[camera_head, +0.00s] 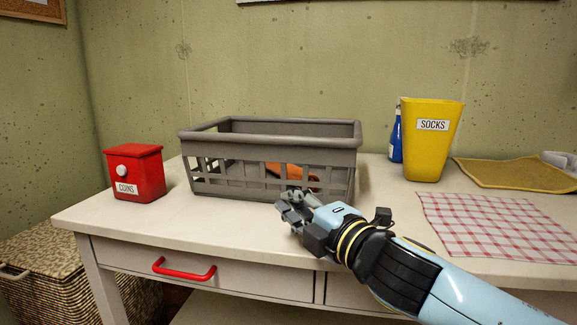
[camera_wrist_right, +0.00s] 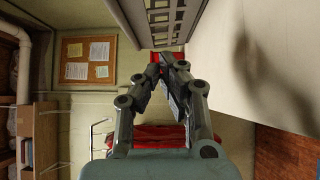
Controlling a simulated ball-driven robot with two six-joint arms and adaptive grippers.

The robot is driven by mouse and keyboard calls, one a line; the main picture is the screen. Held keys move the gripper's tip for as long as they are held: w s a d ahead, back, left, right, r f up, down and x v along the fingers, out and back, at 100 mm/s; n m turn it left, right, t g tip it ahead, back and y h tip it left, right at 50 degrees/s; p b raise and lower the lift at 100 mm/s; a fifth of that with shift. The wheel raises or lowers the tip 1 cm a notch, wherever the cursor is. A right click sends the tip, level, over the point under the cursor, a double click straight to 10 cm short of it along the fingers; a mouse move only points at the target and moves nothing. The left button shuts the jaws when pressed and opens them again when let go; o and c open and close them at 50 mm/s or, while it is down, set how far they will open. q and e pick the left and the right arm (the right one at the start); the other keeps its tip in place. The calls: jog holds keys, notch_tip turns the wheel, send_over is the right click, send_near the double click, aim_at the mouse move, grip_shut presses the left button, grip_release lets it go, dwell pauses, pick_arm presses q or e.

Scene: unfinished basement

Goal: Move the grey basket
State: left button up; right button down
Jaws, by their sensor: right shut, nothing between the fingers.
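The grey basket (camera_head: 270,135) stands upright on the white table, with slatted sides and an orange item (camera_head: 290,172) partly visible inside. My right gripper (camera_head: 284,203) is in front of the basket's lower front side, near its right end. Its fingers are shut and empty. In the right wrist view the shut fingertips (camera_wrist_right: 168,62) show below the basket's slatted wall (camera_wrist_right: 165,20). Whether they touch the basket is unclear. My left gripper is in neither view.
On the white table (camera_head: 240,222), a red COINS box (camera_head: 135,173) stands left of the basket. A yellow SOCKS container (camera_head: 430,140), a blue bottle (camera_head: 396,138), a mustard cloth (camera_head: 515,172) and a checked cloth (camera_head: 495,222) are to the right. A red-handled drawer (camera_head: 184,270) is below.

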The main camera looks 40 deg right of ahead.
jog(key=shift+s, duration=0.35)
jog(key=shift+s+a+f, duration=0.1)
jog(key=shift+s, duration=0.05)
jog(key=shift+w+p, duration=0.45)
jog(key=shift+w, duration=0.25)
jog(key=w+p, duration=0.1)
jog(key=w, duration=0.2)
jog(key=shift+w, duration=0.2)
send_near(259, 175)
jog(key=w+a, duration=0.2)
jog(key=a, duration=0.1)
jog(key=shift+w+r+p, duration=0.2)
jog(key=shift+r+p, duration=0.1)
jog(key=shift+r, duration=0.05)
jog(key=w+d, duration=0.2)
jog(key=shift+d+f+b, duration=0.2)
jog(key=shift+d+b, duration=0.1)
jog(key=shift+d, duration=0.05)
jog(key=shift+w+d, duration=0.15)
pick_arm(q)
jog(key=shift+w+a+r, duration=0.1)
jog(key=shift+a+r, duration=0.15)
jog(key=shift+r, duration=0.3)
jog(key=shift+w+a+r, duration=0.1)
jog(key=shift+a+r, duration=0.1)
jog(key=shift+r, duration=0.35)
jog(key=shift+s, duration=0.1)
